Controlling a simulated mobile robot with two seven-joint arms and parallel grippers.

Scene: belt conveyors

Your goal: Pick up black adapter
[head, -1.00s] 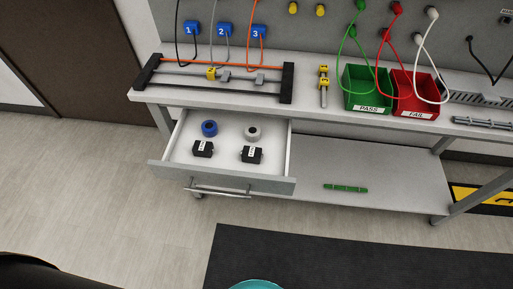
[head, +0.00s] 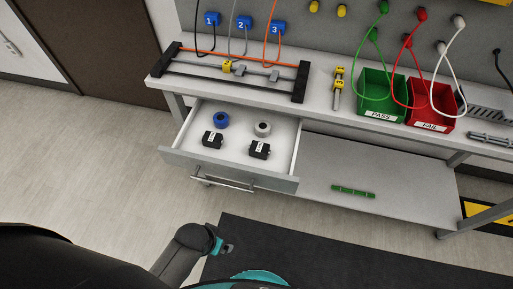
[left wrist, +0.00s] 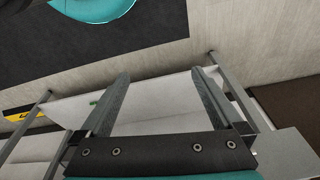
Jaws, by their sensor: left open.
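Two black adapters with white labels lie in the open drawer (head: 185,153): a left one (head: 213,139) and a right one (head: 259,150). They are apart from each other and uncovered. My left gripper (left wrist: 160,75) is open in the left wrist view, with nothing between its two fingers. No adapter shows in that view. In the head view, part of my left arm comes in at the bottom, below the drawer and clear of it. My right gripper is in neither view.
Above is the bench top with a cable rack (head: 235,72), a green PASS bin (head: 381,112) and a red FAIL bin (head: 431,122). A drawer handle (head: 224,184) sticks out in front.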

